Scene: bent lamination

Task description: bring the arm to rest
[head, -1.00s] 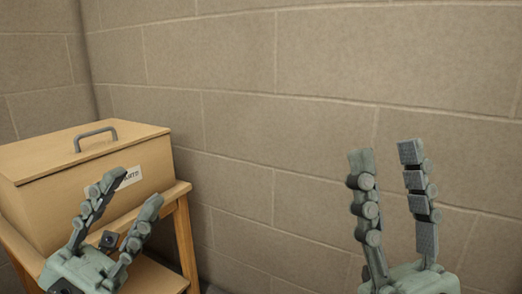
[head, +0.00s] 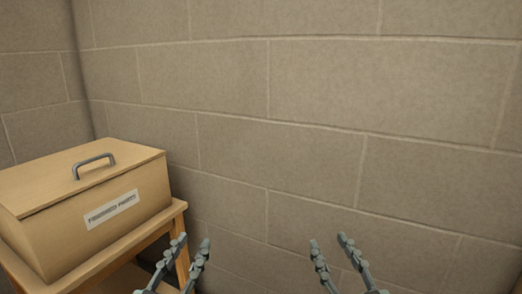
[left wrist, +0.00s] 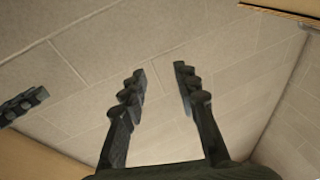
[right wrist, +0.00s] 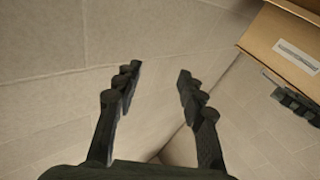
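My left gripper (head: 191,254) is low in the head view, just right of the wooden table. Its two fingers stand apart with nothing between them, as the left wrist view (left wrist: 160,88) also shows. My right gripper (head: 329,248) is low and right of centre in the head view. Its fingers are also spread and empty, as the right wrist view (right wrist: 160,85) also shows. Both grippers point upward in front of the wall and touch nothing that I can see.
A closed tan box (head: 58,235) with a grey handle (head: 94,165) and a "FINISHED PARTS" label (head: 111,209) stands on a wooden table (head: 120,254) at the left. A block wall (head: 300,100) fills the background. The space between my grippers is clear.

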